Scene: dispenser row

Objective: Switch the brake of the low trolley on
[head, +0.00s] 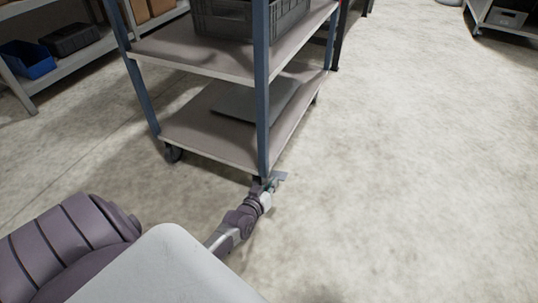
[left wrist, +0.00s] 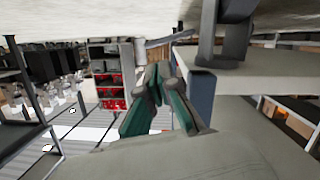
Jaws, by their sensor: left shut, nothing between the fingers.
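The low trolley (head: 205,140) has blue-grey posts and flat grey shelves; its near right corner post stands by my left gripper. My left gripper (head: 270,184) is shut and empty, low at the foot of that post. A flat light-grey brake pedal (head: 282,175) juts out right beside the fingertips. In the left wrist view the scene is upside down: the caster (left wrist: 225,35) is at the top, with the pedal (left wrist: 170,41) reaching left from it, close to the fingertips (left wrist: 161,70). I cannot tell whether they touch. My right gripper is out of view.
A dark crate (head: 245,18) stands on the trolley's upper shelf, and a flat grey panel (head: 240,100) lies on the lower one. A shelf rack with a blue bin (head: 27,60) is at the left. The floor to the right is clear.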

